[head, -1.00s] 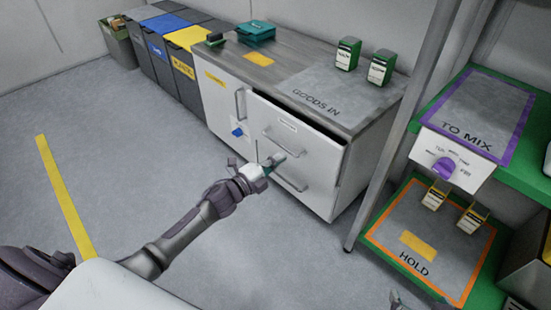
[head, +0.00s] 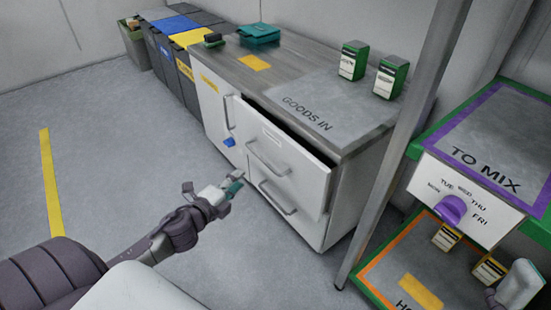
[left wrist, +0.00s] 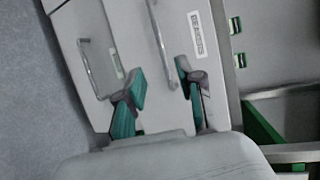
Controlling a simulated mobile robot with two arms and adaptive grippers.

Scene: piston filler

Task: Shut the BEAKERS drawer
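The BEAKERS drawer (head: 300,172) is the top drawer of the white cabinet, and its front stands out from the body with a dark gap above it. Its label reads BEAKERS in the left wrist view (left wrist: 197,34). Its bar handle (head: 266,158) is empty. My left gripper (head: 237,183) is in front of the cabinet, left of and below that handle, apart from it. In the left wrist view its two green-padded fingers (left wrist: 164,91) are spread with nothing between them. My right gripper (head: 505,290) shows only partly at the lower right; its fingers are unclear.
A lower drawer with its own handle (head: 277,197) is below. The GOODS IN worktop (head: 330,105) carries two green boxes. A metal rack post (head: 395,150) stands right. The floor (head: 110,170) at left is clear.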

